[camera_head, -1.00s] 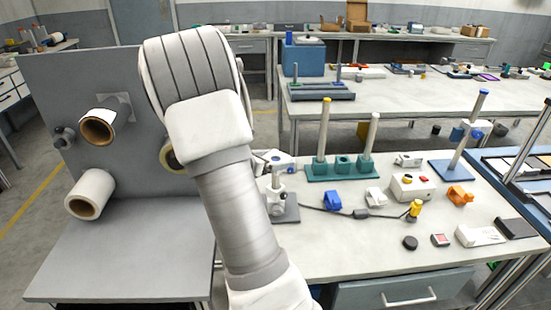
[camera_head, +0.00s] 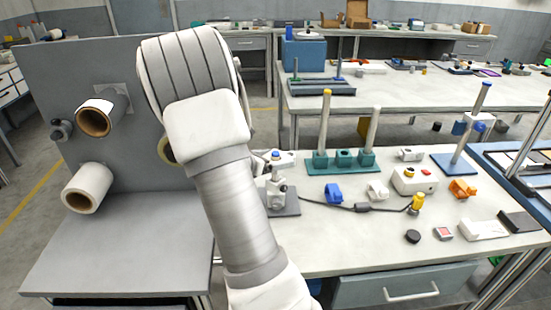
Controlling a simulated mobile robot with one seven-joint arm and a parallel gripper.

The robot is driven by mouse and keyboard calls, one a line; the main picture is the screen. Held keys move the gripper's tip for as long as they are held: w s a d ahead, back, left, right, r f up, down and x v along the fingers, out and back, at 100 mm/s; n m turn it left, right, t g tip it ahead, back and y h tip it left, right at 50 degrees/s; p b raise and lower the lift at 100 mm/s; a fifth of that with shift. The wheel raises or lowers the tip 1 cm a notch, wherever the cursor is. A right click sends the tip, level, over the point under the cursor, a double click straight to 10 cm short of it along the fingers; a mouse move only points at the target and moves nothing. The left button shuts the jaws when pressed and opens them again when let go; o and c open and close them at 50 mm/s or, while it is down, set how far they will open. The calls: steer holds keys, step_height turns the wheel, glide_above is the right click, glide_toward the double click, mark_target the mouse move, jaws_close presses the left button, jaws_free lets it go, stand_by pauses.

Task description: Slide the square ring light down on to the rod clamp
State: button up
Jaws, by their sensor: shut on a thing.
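My arm fills the middle of the view, and its wrist hides what lies behind it. My gripper's fingers do not show. I cannot make out the square ring light; it may be behind my arm. A blue clamp-like piece (camera_head: 480,126) sits on an upright rod (camera_head: 467,140) with a blue base (camera_head: 455,166) at the right of the bench. A small stand (camera_head: 277,188) with a white fitting and blue top stands on a grey plate beside my forearm. I cannot tell which of these is the rod clamp.
A grey panel (camera_head: 60,90) at left carries an upper roll (camera_head: 95,118) and a lower roll (camera_head: 85,190). A green base (camera_head: 345,169) holds two tall posts. Blue (camera_head: 333,197) and orange (camera_head: 462,188) clips and a white button box (camera_head: 412,181) lie on the bench.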

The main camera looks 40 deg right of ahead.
mark_target(273, 175)
steer(key=shift+f+b, duration=1.9)
steer(key=shift+f, duration=0.4)
steer(key=shift+f+b, duration=0.5)
steer(key=o, duration=1.2)
steer(key=shift+f, duration=0.1)
steer(key=shift+o, duration=0.2)
steer(key=shift+a, duration=0.1)
steer(key=p+v, duration=0.2)
steer(key=v, duration=1.5)
steer(key=shift+p, duration=0.4)
steer(key=shift+a, duration=0.15)
